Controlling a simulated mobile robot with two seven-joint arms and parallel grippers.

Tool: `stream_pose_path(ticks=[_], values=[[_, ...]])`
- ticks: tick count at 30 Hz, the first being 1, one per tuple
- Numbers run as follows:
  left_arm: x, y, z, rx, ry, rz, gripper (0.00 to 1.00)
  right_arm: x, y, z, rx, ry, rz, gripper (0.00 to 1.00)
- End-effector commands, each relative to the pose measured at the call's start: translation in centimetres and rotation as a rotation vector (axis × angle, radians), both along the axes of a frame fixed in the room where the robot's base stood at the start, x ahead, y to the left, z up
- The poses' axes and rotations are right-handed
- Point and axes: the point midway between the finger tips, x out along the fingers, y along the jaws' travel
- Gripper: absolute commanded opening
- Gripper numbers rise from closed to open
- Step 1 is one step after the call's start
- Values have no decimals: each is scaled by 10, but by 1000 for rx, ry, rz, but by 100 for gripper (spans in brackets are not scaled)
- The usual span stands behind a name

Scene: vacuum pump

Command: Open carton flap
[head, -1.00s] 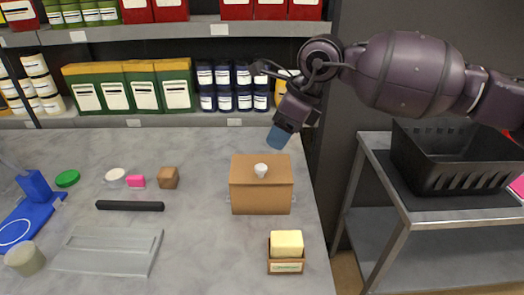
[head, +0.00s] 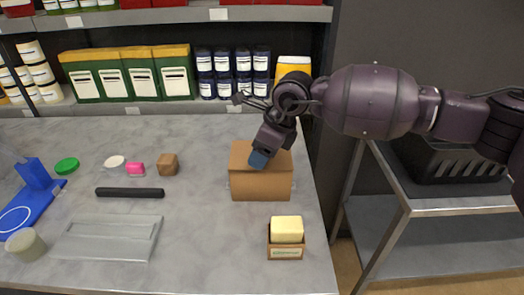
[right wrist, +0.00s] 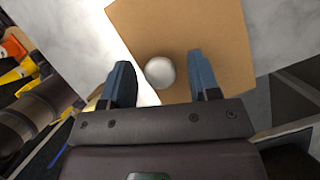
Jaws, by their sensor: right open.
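The brown carton (head: 262,187) stands on the grey counter near its right edge, with its top closed. In the right wrist view the carton top (right wrist: 205,35) carries a round white knob (right wrist: 160,72); my gripper hides it in the head view. My right gripper (head: 260,160) is over the carton top, pointing down at it. In the right wrist view its two blue fingers (right wrist: 159,62) are apart, one on each side of the knob. I cannot tell whether they touch it. My left gripper is not in view.
A small box with a yellow block (head: 286,230) stands in front of the carton. A black bar (head: 130,192), a clear tray (head: 107,238) and a brown cube (head: 168,164) lie to the left. Shelves with tubs stand behind; a black crate (head: 450,160) is at right.

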Motion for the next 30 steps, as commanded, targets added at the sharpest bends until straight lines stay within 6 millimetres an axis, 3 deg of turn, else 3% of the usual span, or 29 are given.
stream_pose_path(ticks=[8,19,30], values=[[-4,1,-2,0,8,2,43,0,0,0,0,0,0,54],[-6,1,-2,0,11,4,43,0,0,0,0,0,0,0],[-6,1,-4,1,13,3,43,1,6,2,-1,24,0,0]])
